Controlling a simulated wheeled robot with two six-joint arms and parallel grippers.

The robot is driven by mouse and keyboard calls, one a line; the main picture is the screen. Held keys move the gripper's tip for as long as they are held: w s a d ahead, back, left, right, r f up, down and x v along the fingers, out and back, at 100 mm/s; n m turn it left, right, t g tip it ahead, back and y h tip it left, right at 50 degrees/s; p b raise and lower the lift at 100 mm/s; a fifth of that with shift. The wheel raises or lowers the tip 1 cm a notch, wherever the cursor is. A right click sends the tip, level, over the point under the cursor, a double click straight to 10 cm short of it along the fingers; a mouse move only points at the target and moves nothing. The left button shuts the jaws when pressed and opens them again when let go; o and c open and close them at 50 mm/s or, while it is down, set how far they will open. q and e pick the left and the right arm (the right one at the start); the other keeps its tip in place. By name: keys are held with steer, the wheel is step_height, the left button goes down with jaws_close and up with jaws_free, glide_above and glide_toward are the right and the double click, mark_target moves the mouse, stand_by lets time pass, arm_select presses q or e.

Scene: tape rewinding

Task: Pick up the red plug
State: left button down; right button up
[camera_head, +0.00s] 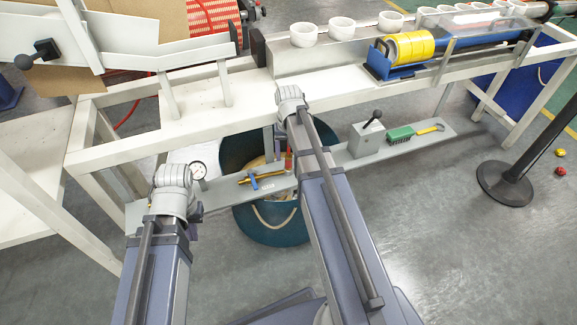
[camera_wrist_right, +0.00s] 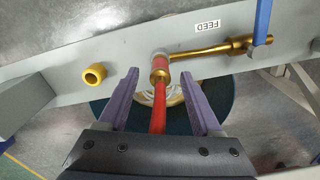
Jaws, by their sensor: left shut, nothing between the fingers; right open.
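The red plug (camera_wrist_right: 159,108) is a slim red rod in the right wrist view. Its far end meets a brass fitting with a red band (camera_wrist_right: 160,66) on the grey rail. My right gripper (camera_wrist_right: 160,76) is open, with one purple finger on each side of the plug and visible gaps between. The plug's near end is hidden by the gripper body. In the head view a sliver of red (camera_head: 289,160) shows beside my right arm, and the right fingers are hidden behind that arm. My left arm shows at the left, but its gripper fingers are hidden.
A yellow brass ring (camera_wrist_right: 95,74) is on the rail's left. A teal bin (camera_head: 262,228) stands below. A gauge (camera_head: 198,170) is near my left arm.

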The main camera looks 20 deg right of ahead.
step_height(320, 180, down, 3)
steer(key=shift+r+b, duration=0.2)
steer(key=shift+b, duration=0.6)
arm_select(q)
step_height(320, 180, down, 2)
steer(key=shift+f, duration=0.25)
arm_select(e)
steer(key=shift+r, duration=0.1)
jaws_close()
